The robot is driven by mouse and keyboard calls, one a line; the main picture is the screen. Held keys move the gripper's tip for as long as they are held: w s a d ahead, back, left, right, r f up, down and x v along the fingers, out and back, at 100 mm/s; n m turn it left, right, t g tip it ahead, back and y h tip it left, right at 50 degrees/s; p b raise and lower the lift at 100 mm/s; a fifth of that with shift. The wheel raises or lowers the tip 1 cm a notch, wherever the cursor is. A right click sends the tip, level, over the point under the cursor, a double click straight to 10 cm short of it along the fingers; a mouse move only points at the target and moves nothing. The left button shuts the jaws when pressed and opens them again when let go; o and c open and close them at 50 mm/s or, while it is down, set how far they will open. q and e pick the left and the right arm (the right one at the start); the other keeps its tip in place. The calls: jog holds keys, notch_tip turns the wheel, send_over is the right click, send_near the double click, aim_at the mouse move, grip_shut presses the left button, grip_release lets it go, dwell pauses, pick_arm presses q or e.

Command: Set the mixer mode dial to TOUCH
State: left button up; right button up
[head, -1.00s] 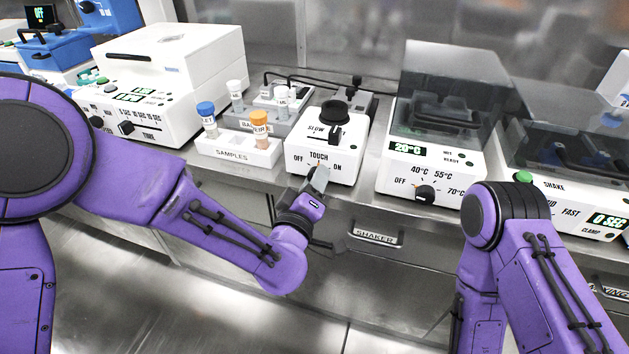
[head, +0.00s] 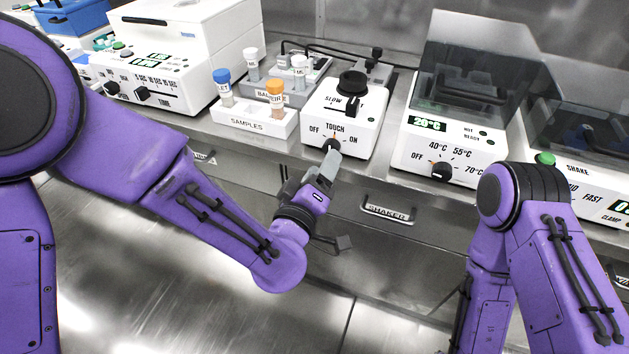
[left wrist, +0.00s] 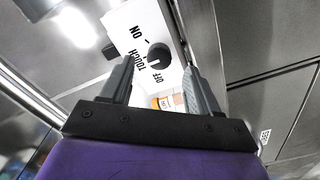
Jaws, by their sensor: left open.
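The mixer (head: 349,114) is a white box with a round black top cup and a slider on the bench. Its black mode dial (head: 331,146) is low on the front, under the labels OFF, TOUCH and ON. In the left wrist view the dial (left wrist: 159,55) shows a pale line on its face; I cannot read its setting for sure. My left gripper (head: 328,163) is open and empty, pointing at the dial. In the left wrist view its fingers (left wrist: 158,66) stand apart on either side of the dial; contact cannot be told. My right gripper is out of view.
A white samples rack (head: 255,124) with capped tubes stands left of the mixer. A heater with a 20°C display (head: 440,145) stands to its right. The drawer handle marked SHAKER (head: 388,211) sticks out below the bench edge. The floor in front is free.

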pick_arm(q)
jog(key=v, duration=0.5)
jog(key=shift+s+a, duration=0.15)
jog(key=shift+s, duration=0.15)
jog(key=s+a+f+m+g+y+p, duration=0.1)
jog(key=s+a+f+g+y+p, duration=0.2)
jog(key=a+f, duration=0.55)
jog(key=s+a+f+g+y+p, duration=0.1)
jog(key=a+f+g+y+p, duration=0.15)
jog(key=a+f+g, duration=0.45)
jog(key=s+a+f+g+y+p, duration=0.1)
jog(key=s+a+f+g, duration=0.1)
jog(key=s+a+f, duration=0.3)
jog(key=s+a+f+g+y+p, duration=0.1)
jog(key=s+a+f, duration=0.5)
jog(key=s, duration=0.6)
jog(key=shift+s+a+f+g+y, duration=0.25)
jog(key=shift+a+f+g+y, duration=0.2)
jog(key=shift+y, duration=0.3)
